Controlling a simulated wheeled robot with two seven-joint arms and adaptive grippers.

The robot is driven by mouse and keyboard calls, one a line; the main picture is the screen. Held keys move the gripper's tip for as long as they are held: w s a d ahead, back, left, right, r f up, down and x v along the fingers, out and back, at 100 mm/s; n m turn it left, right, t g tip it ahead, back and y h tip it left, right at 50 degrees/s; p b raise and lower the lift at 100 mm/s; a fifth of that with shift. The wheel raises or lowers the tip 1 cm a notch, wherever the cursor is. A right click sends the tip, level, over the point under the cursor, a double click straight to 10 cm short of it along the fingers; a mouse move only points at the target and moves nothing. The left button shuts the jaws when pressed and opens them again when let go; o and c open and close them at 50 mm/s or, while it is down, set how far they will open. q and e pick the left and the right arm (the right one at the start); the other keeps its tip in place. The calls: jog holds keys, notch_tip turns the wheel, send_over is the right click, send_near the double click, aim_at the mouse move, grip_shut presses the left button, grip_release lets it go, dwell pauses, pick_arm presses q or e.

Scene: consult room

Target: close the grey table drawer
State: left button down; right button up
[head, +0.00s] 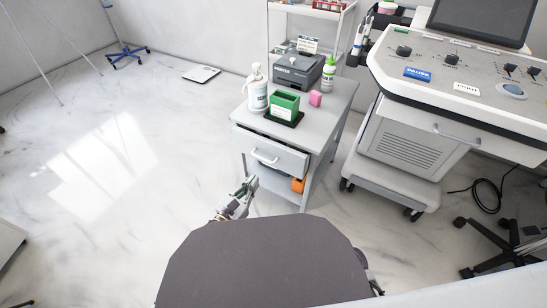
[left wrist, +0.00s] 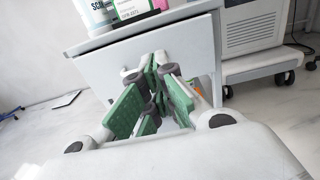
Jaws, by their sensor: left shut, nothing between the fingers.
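The grey table (head: 345,95) stands ahead of my base. Its grey drawer (head: 285,160) is partly pulled out, with a dark gap along the top of its front. A pale bar handle (head: 262,158) is on the drawer front. My left gripper (head: 247,185) is shut and empty, low in front of the drawer and apart from it in the head view. In the left wrist view, the green-padded fingers (left wrist: 157,92) point at the drawer front (left wrist: 110,65) and hide part of it, including the handle. My right gripper is not in view.
On the tabletop are a white pump bottle (head: 257,92), a green box (head: 284,104), a pink block (head: 315,98), a green-capped bottle (head: 328,75) and a dark printer (head: 298,70). An orange item (head: 298,185) sits below the drawer.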

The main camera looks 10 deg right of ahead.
pick_arm(q)
jog(key=shift+w+d, duration=0.1)
jog(key=shift+w, duration=0.05)
send_near(277, 151)
jog(key=shift+b+x, duration=0.35)
jog(key=shift+x, duration=3.2)
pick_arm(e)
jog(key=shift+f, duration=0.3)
pick_arm(q)
jog(key=shift+d+f, duration=0.1)
jog(key=shift+f, duration=0.1)
jog(key=shift+w+d+r, duration=0.1)
jog(key=shift+w+d, duration=0.2)
jog(key=shift+w, duration=0.05)
jog(key=x, duration=0.3)
jog(key=shift+w+b, duration=0.1)
jog(key=shift+b, duration=0.25)
jog(key=shift+r, duration=0.1)
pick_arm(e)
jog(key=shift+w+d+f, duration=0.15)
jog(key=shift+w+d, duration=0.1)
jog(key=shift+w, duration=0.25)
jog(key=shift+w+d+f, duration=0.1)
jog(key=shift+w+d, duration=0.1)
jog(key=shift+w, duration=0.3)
